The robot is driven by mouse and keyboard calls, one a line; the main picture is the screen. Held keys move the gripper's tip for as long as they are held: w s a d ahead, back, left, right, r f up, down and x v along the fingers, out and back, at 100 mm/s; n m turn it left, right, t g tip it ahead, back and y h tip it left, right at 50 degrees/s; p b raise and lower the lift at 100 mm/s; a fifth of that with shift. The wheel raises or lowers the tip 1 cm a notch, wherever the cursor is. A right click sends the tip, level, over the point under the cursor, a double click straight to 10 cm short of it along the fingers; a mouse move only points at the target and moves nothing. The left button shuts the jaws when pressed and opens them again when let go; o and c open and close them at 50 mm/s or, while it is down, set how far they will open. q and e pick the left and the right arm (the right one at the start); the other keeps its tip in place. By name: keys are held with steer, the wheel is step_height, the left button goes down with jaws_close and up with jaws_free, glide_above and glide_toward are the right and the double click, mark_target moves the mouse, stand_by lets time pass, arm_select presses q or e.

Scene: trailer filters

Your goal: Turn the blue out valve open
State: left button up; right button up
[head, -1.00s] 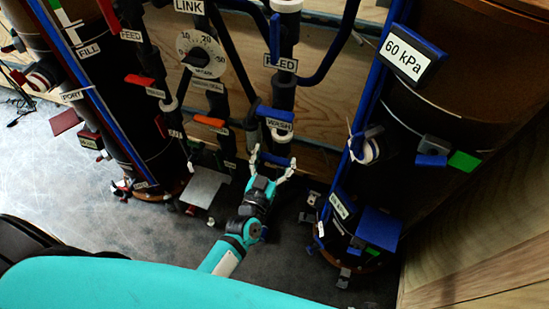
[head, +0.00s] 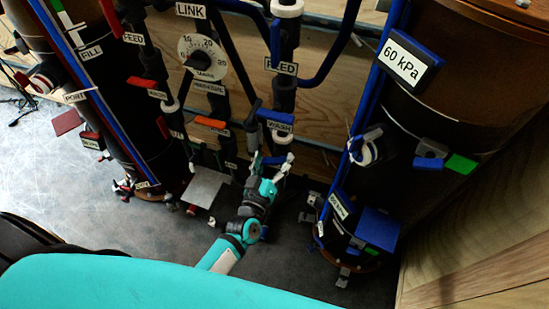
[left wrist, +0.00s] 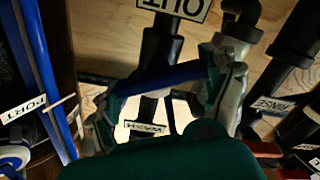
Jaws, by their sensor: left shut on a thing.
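The blue out valve handle (left wrist: 175,76) is a blue bar lying slightly tilted between the fingers of my left gripper (left wrist: 166,88) in the left wrist view. The OUT label (left wrist: 178,8) appears upside down above it, on the wood panel side. In the head view my left gripper (head: 271,164) is low on the right-hand dark pipe, below the WASH label (head: 279,126), with its fingers at the handle's ends. The handle (head: 272,159) is small and partly hidden there. My left gripper is shut on the handle. My right gripper is not in view.
Another blue handle (head: 275,116) sits just above the WASH label. Red (head: 142,82) and orange (head: 209,122) handles are on pipes to the left. A dark tank with a 60 kPa display (head: 411,62) stands at right.

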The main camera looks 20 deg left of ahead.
arm_select(q)
steer(key=n, duration=0.6)
steer(key=shift+a+f+n, duration=0.1)
steer(key=shift+n, duration=0.2)
steer(key=shift+n+b, duration=0.35)
steer(key=shift+n, duration=0.55)
steer(key=shift+f+n, duration=0.1)
steer(key=shift+n, duration=0.3)
steer(key=shift+n+b, duration=0.45)
steer(key=shift+n, duration=1.15)
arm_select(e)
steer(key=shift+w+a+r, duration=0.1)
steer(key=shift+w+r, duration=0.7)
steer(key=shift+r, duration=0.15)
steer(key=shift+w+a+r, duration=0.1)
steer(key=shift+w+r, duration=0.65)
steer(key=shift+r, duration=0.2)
arm_select(q)
steer(key=o, duration=1)
steer(key=shift+s, duration=0.1)
steer(key=s, duration=1.2)
steer(key=shift+a, duration=0.25)
